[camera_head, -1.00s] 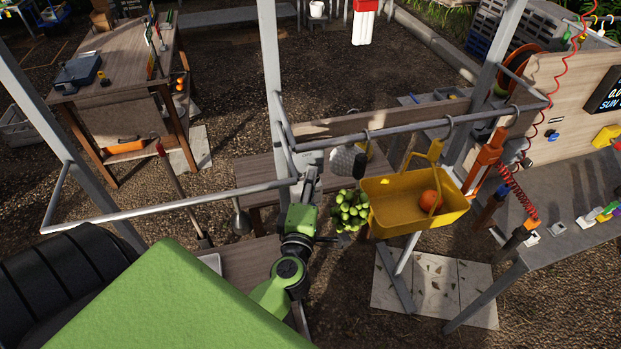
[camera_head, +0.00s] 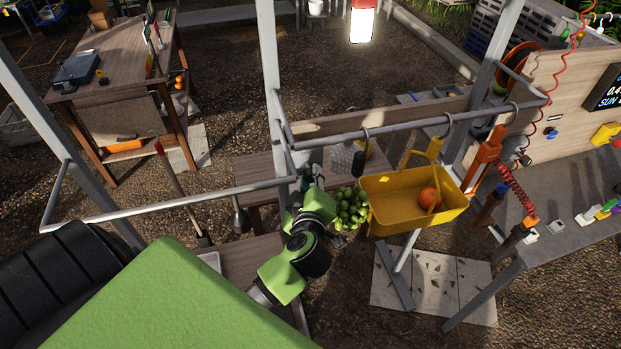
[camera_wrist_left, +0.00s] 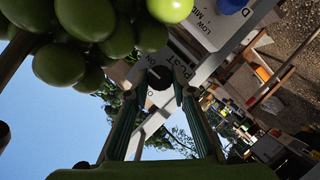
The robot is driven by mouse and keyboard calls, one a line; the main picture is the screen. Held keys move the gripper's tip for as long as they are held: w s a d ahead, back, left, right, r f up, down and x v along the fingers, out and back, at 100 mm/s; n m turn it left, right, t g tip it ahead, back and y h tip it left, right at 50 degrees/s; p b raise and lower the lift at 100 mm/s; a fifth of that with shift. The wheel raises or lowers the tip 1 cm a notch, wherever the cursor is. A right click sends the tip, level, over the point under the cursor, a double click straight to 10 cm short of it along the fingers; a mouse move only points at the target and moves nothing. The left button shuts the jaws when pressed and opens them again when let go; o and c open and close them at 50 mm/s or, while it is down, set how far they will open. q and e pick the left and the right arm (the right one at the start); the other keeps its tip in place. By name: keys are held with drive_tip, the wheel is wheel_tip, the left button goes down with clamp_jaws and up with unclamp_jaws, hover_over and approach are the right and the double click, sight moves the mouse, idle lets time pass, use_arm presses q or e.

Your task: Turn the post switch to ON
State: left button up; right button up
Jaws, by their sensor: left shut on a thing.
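In the left wrist view, the dark round knob of the post switch (camera_wrist_left: 159,77) sits on a pale plate lettered POST and ON. My left gripper (camera_wrist_left: 158,88) has its two fingers on either side of the knob, shut on it. The knob's pointer direction is hard to read. In the head view my left gripper (camera_head: 310,172) is at the grey post (camera_head: 272,85), under the rail, and the switch is hidden there. The lamp (camera_head: 362,27) hanging at the top glows white under its red cap. My right gripper is not in view.
Green grapes (camera_head: 351,207) hang right beside my left wrist. A yellow basket (camera_head: 390,212) with an orange (camera_head: 429,199) hangs from the rail (camera_head: 420,126) to their right. A workbench (camera_head: 575,225) stands at the right. A wooden table (camera_head: 110,65) stands at the back left.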

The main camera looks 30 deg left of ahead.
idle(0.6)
use_arm(q)
drive_tip(key=o, duration=1.1)
drive_tip(key=v, duration=1.2)
